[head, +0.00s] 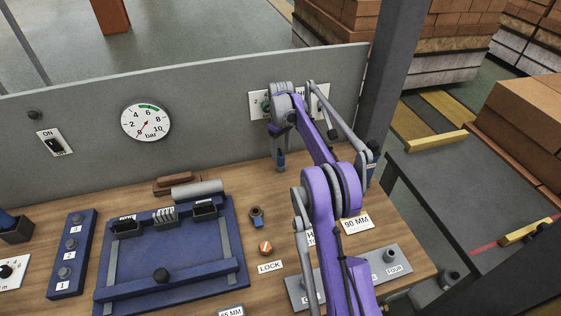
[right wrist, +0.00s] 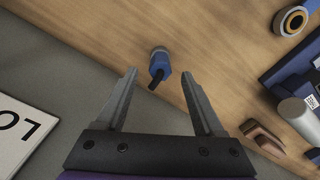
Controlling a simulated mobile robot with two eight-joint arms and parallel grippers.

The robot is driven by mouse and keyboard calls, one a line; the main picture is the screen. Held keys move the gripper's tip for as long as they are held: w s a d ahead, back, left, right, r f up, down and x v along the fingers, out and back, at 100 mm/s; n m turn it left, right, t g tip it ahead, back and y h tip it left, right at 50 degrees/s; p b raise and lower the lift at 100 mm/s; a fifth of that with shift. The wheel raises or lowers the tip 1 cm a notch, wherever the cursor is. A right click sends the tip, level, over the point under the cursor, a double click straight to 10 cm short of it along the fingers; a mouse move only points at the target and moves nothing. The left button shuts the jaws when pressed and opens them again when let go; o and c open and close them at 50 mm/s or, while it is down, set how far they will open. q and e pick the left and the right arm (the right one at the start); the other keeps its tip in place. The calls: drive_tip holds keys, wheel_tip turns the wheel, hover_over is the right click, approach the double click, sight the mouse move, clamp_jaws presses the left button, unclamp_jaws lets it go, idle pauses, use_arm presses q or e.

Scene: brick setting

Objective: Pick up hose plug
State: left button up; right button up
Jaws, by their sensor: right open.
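The hose plug (right wrist: 159,66) is a small blue piece with a grey end and a dark tip. In the right wrist view it stands or lies on the wooden bench between the two finger ends, with space on both sides. In the head view a blue piece that looks like it (head: 281,160) shows by the back panel, just below my right gripper (head: 278,142). My right gripper (right wrist: 159,73) is open and empty, its fingers pointing toward the bench. Whether the fingertips are level with the plug or above it, I cannot tell. My left gripper is not in view.
The grey back panel (head: 210,95) rises close behind. A grey cylinder (head: 197,190) and a brown block (head: 176,182) lie left of my gripper, behind the blue fixture (head: 120,260). A ring-shaped part (head: 257,217) and a LOCK label (head: 270,267) are nearer.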

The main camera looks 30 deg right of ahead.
sight(281, 155)
wheel_tip(281, 155, down, 5)
drive_tip(key=shift+r, duration=0.2)
clamp_jaws()
idle(0.3)
